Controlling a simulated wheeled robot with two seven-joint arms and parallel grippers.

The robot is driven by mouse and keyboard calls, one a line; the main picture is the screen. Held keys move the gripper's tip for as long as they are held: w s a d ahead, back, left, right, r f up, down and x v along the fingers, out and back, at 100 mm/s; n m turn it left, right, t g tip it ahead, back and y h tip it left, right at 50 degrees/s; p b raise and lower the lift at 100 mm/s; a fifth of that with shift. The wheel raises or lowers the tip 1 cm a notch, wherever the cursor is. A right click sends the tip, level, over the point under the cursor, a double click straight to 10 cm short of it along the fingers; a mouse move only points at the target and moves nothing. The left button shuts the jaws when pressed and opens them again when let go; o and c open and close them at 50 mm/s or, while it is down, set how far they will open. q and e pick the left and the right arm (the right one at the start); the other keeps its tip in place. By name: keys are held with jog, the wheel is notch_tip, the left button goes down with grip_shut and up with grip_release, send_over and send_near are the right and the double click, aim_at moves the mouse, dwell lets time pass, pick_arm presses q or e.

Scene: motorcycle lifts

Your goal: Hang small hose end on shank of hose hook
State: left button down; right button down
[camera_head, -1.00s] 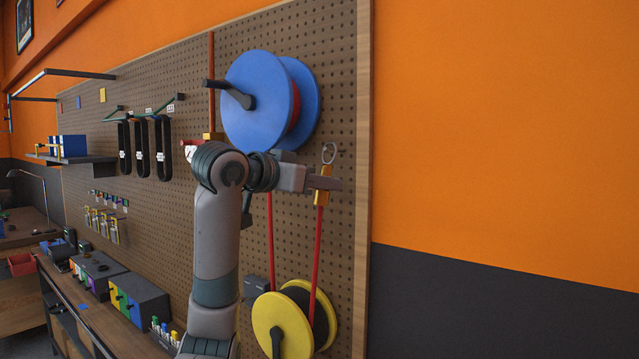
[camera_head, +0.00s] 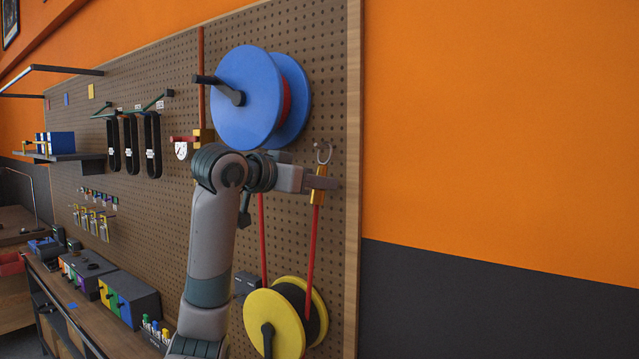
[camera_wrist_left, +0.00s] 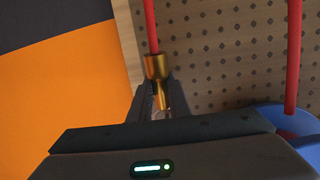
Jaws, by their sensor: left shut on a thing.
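My left gripper (camera_head: 316,184) is shut on the small hose end (camera_head: 320,186), a brass fitting with the red hose (camera_head: 313,245) hanging below it. The wrist view shows the brass end (camera_wrist_left: 155,68) between the fingers (camera_wrist_left: 160,100), with the red hose (camera_wrist_left: 150,25) running out of it. A small grey hook-shaped piece (camera_head: 323,151) is just above the hose end, near the pegboard's right edge. I cannot tell whether it touches the hose end, and its lower part is hidden. My right gripper is not in view.
The pegboard (camera_head: 345,100) carries a blue reel (camera_head: 243,95) above my gripper and a yellow reel (camera_head: 272,322) below it. Black belts (camera_head: 131,145) hang at left over a workbench (camera_head: 85,300).

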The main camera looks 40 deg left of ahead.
pick_arm(q)
jog(key=c, duration=1.6)
grip_release()
jog(key=shift+s, duration=0.2)
jog(key=shift+s+r+b, duration=0.1)
jog(key=shift+s+b, duration=0.3)
jog(key=shift+s, duration=0.2)
jog(key=shift+s+d+r+b, duration=0.1)
jog(key=shift+s+r+b, duration=0.6)
jog(key=shift+s, duration=1.9)
jog(key=shift+s+r+b, duration=0.35)
jog(key=shift+s+b, duration=0.5)
jog(key=shift+s, duration=1.75)
jog(key=shift+s+d+r+b, duration=0.1)
jog(key=shift+s+r+b, duration=0.6)
jog(key=shift+s, duration=1.9)
jog(key=shift+a+f, duration=0.1)
jog(key=shift+f, duration=0.1)
